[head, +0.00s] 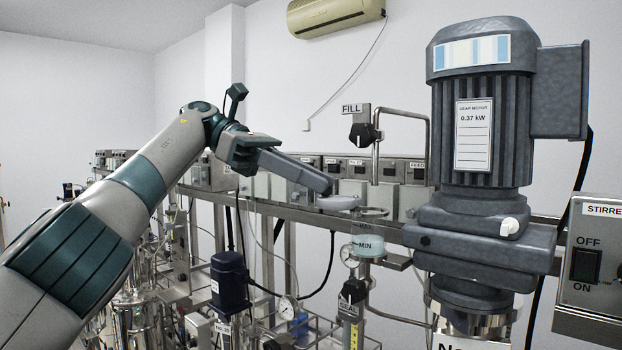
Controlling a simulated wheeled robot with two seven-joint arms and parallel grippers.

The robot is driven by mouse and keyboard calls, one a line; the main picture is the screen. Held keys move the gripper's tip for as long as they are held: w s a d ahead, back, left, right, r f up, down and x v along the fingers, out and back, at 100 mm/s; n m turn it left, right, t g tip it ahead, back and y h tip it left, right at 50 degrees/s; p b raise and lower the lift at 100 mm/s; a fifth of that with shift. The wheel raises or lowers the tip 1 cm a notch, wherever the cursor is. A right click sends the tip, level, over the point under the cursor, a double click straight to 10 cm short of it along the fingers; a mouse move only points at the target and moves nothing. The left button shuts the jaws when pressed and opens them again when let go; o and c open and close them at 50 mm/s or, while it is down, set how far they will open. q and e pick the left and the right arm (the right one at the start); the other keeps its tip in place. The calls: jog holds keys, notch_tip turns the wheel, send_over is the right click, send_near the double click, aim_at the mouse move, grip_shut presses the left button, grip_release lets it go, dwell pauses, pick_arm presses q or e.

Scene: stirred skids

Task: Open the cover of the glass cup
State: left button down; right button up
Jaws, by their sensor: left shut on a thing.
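The glass cup (367,245) stands right of centre, with pale blue liquid and a MIN mark on it. A round metal rim (373,212) shows above it. The cover (338,203) looks like a small grey disc to the left of this rim. My left gripper (328,190) reaches in from the left and is shut on the cover's edge. The fingers hide part of the cover, and I cannot tell whether it still touches the rim. My right gripper is out of view.
A large grey gear motor (487,130) stands close on the right, with a switch box (592,265) beside it. A FILL valve (363,132) and bent pipe (402,113) rise behind the cup. A dark blue motor (229,280) and gauges stand lower left.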

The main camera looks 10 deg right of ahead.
pick_arm(q)
jog(key=shift+s+f, duration=0.1)
dwell(0.4)
jog(key=c, duration=1.6)
grip_release()
jog(key=shift+c, duration=0.2)
jog(key=shift+s, duration=0.1)
